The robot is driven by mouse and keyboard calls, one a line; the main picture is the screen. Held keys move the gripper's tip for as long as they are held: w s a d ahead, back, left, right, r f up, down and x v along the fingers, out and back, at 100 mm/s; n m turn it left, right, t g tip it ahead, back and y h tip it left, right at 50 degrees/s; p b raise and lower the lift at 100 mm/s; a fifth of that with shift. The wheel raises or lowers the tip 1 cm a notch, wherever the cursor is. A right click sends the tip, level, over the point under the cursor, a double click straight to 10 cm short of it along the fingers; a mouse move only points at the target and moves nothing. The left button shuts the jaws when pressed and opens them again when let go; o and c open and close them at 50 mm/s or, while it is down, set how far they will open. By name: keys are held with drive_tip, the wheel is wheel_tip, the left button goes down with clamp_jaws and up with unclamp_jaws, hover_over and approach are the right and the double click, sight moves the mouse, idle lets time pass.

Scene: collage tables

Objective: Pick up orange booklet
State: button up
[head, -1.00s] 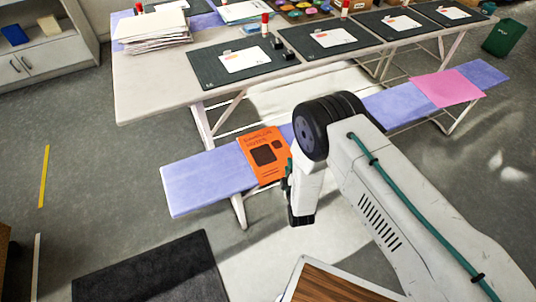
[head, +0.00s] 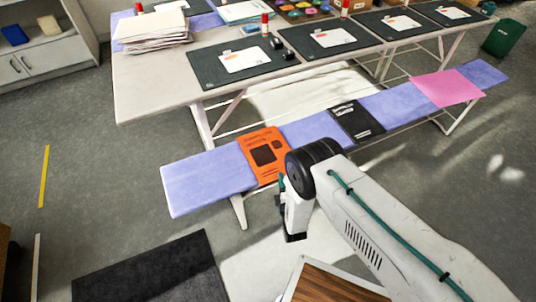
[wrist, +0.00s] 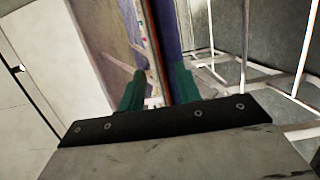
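The orange booklet (head: 263,154) lies flat on the lilac-covered bench (head: 210,180), with dark print and a dark square on its cover. Its lower right part is close to my arm in the head view. My gripper is at the front side of the bench, just right of the booklet; its fingers are mostly hidden there by my wrist. In the wrist view my gripper (wrist: 160,88) has its two green fingers apart, with a gap between them. A thin orange-brown edge shows in that gap beside a dark blue strip; I cannot tell whether either finger touches it.
A black booklet (head: 356,121) and a pink sheet (head: 447,88) lie farther right on the bench. The long table (head: 150,90) behind carries dark mats and papers. A dark floor mat (head: 150,270) and a wood-topped surface (head: 335,285) are in front.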

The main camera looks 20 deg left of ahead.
drive_tip(key=shift+w+a, duration=0.1)
clamp_jaws()
idle(0.3)
